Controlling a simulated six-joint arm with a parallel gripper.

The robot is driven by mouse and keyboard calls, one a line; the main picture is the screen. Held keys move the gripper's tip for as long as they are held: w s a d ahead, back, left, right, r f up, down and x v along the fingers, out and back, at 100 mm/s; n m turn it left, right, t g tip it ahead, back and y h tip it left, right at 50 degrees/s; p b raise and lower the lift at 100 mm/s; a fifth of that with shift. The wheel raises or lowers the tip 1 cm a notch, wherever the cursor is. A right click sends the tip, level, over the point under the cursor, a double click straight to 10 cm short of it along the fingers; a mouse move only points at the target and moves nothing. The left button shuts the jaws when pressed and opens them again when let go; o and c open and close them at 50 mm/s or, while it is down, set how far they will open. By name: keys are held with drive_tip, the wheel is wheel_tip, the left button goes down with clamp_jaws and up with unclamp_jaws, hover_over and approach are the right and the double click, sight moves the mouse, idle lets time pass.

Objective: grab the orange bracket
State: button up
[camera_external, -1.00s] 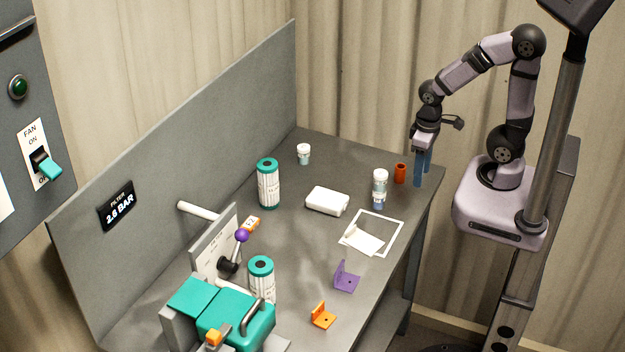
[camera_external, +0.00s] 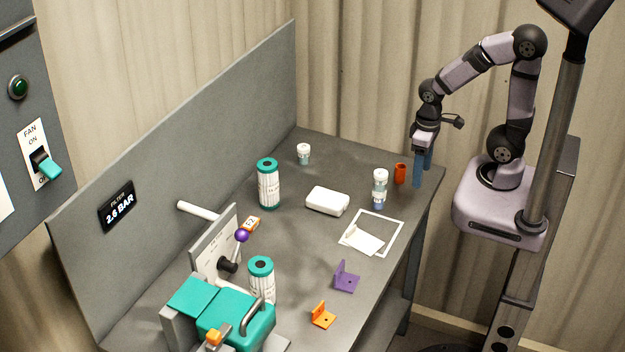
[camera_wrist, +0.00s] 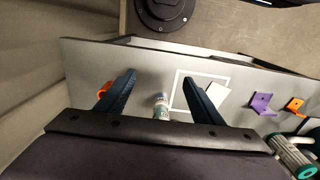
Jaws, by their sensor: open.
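The orange bracket (camera_external: 322,316) is a small L-shaped piece with an upright plate. It sits at the near end of the grey table in the external view, right of the teal machine. In the wrist view the orange bracket (camera_wrist: 295,106) lies at the far right, beyond the purple bracket. My gripper (camera_external: 423,168) is at the far right corner of the table, well away from the bracket. Its two blue fingers point down, open, with nothing held. In the wrist view my gripper (camera_wrist: 162,92) shows its fingers spread wide, with a white bottle between them in the picture.
A purple bracket (camera_external: 346,278) stands near the orange one. A white-capped bottle (camera_external: 380,187), an orange cup (camera_external: 400,173), a white box (camera_external: 327,201) and a white square frame (camera_external: 398,233) are on the table. A teal-capped filter (camera_external: 261,282) stands left of the orange bracket.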

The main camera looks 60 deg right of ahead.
wheel_tip(320, 180, up, 5)
drive_tip(key=w+a+f+n+t+h+b, duration=0.2)
drive_tip(key=w+a+f+n+h+b, duration=0.15)
drive_tip(key=w+a+n+b, duration=0.95)
drive_tip(key=w+a+r+n+t+h, duration=0.1)
drive_tip(key=w+a+n+t+h, duration=0.2)
drive_tip(key=a+n, duration=0.8)
drive_tip(key=s+a+r+n+t+y+b, duration=0.15)
drive_tip(key=s+a+n+t+b, duration=0.45)
drive_tip(key=a, duration=0.7)
drive_tip(key=s+a+n+t+y+b, duration=0.25)
drive_tip(key=s+a+n, duration=0.4)
drive_tip(key=a, duration=0.65)
drive_tip(key=m, duration=0.2)
approach(319, 310)
drive_tip(key=w, duration=0.1)
drive_tip(key=w+p, duration=0.1)
drive_tip(key=w, duration=0.1)
drive_tip(key=shift+d+f+y, duration=0.1)
drive_tip(key=shift+f+y, duration=0.25)
drive_tip(key=shift+f, duration=0.15)
drive_tip(key=shift+d+p+x, duration=0.2)
drive_tip(key=shift+p+x, duration=0.25)
drive_tip(key=shift+x, duration=1.4)
drive_tip(key=shift+d+p+x, duration=0.2)
drive_tip(key=shift+p+x, duration=0.25)
drive_tip(key=shift+x, duration=1.4)
drive_tip(key=shift+f, duration=0.1)
